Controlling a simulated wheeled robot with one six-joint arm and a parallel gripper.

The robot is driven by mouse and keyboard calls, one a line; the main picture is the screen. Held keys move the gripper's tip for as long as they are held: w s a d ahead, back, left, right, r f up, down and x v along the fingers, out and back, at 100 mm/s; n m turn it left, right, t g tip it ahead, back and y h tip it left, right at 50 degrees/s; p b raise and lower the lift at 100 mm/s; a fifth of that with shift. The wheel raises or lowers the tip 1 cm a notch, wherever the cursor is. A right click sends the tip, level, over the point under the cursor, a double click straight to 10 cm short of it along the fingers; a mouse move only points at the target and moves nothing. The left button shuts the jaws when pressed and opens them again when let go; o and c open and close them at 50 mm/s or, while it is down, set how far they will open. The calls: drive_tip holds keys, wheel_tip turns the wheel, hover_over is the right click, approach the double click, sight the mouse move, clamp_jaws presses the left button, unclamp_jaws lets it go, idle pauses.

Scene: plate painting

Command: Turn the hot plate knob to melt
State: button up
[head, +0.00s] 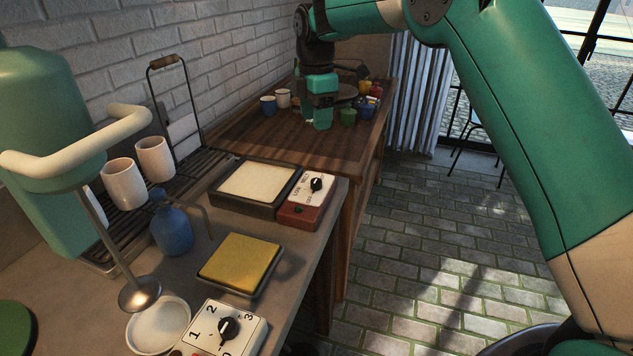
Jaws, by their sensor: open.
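A hot plate with a pale square top (257,184) in a dark frame sits on the grey counter. At its right end is a red control box with a white face and a black knob (316,184). The small lettering around this knob is hard to read. Nearer is a second unit with a yellow square top (240,262) and a white dial box with a black knob (229,328), marked 1, 2 and 3. My gripper (318,124) is open and points down over the far wooden table, well beyond both knobs. It appears empty.
Mugs (268,106) and small coloured pots (348,117) stand around my gripper on the wooden table (250,138). A blue bottle (171,231), white cups (124,184) and a green machine (48,130) stand at the left. The near part of the wooden table is clear.

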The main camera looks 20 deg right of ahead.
sight(316, 180)
wheel_tip(316, 180, down, 17)
drive_tip(key=shift+p, duration=0.45)
drive_tip(key=c, duration=0.9)
